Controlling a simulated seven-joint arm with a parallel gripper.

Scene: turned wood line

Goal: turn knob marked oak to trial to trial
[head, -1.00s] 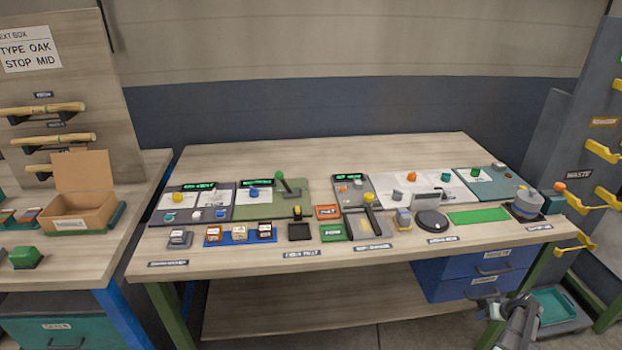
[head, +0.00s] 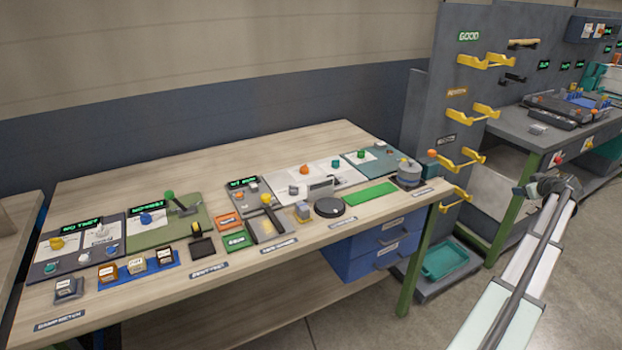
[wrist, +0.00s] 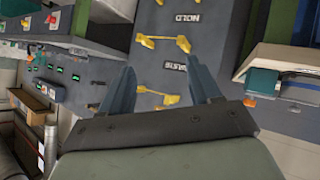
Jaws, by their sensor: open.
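The work bench (head: 300,150) carries several panels with coloured knobs. A yellow knob (head: 57,243) and a white knob (head: 101,231) sit on the left panel. A blue knob (head: 146,218) is on the green panel, an orange knob (head: 304,170) and a teal knob (head: 336,163) on the white-topped panel, and a green knob (head: 361,154) on the far-right panel. The knob markings are too small to read, so I cannot tell which is marked oak. My gripper (wrist: 160,88) is open and empty in the wrist view, away from the bench knobs.
A grey rack (head: 425,130) with yellow hooks (head: 487,60) stands right of the bench. Another bench (head: 545,135) with dark equipment is farther right. A teal bin (head: 445,260) sits low by the rack. Open floor (head: 385,325) lies in front.

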